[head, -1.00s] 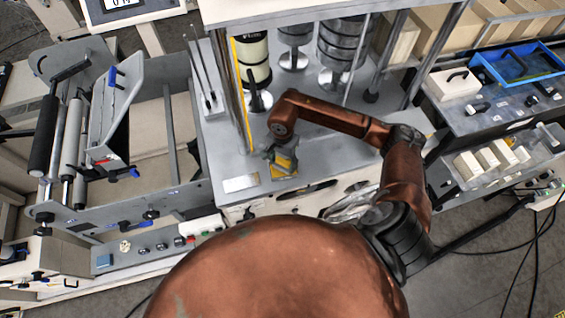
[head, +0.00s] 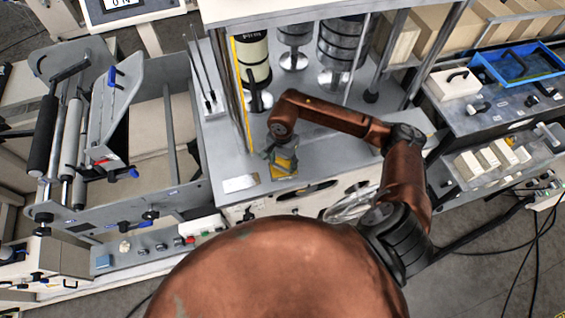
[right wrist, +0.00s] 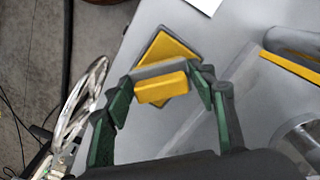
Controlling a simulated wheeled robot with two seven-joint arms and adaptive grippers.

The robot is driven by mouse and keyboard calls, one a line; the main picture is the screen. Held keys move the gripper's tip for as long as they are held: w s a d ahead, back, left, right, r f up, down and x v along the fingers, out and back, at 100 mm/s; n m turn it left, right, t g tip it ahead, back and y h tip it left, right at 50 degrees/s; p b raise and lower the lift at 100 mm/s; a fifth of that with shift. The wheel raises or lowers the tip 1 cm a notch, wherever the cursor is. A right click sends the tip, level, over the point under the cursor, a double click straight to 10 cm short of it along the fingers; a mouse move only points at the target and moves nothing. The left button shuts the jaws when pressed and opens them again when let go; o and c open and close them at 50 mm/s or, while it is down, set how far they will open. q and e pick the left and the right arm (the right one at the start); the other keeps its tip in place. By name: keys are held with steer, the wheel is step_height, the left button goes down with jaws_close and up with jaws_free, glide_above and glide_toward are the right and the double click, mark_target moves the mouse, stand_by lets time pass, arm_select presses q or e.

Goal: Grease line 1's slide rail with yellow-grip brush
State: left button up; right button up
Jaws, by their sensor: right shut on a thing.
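My right gripper (head: 282,152) is over the front of the grey machine deck, pointing down. In the right wrist view its green-padded fingers (right wrist: 163,84) are shut on the yellow-grip brush (right wrist: 162,90), a yellow block with a grey strip along its far side. Beneath it a yellow pad with a dark edge (right wrist: 168,46) lies on the deck; I cannot tell whether brush and pad touch. In the head view the yellow (head: 284,170) shows just below the fingers. I cannot make out for certain which part is line 1's slide rail. My left gripper is out of view.
A yellow-edged upright (head: 240,95) and a cream roll (head: 253,56) stand behind the gripper. Metal cylinders (head: 341,45) stand farther right. A roller frame (head: 120,115) is at left, a blue tray (head: 518,64) at right. The deck left of the gripper holds a pale plate (head: 240,183).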

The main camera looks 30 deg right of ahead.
mark_target(283, 163)
steer(key=shift+s+f, duration=0.1)
steer(key=shift+r+p, duration=0.3)
steer(key=shift+r, duration=0.55)
steer(key=shift+r+p, duration=0.8)
steer(key=shift+r, duration=1.95)
steer(key=shift+f, duration=0.1)
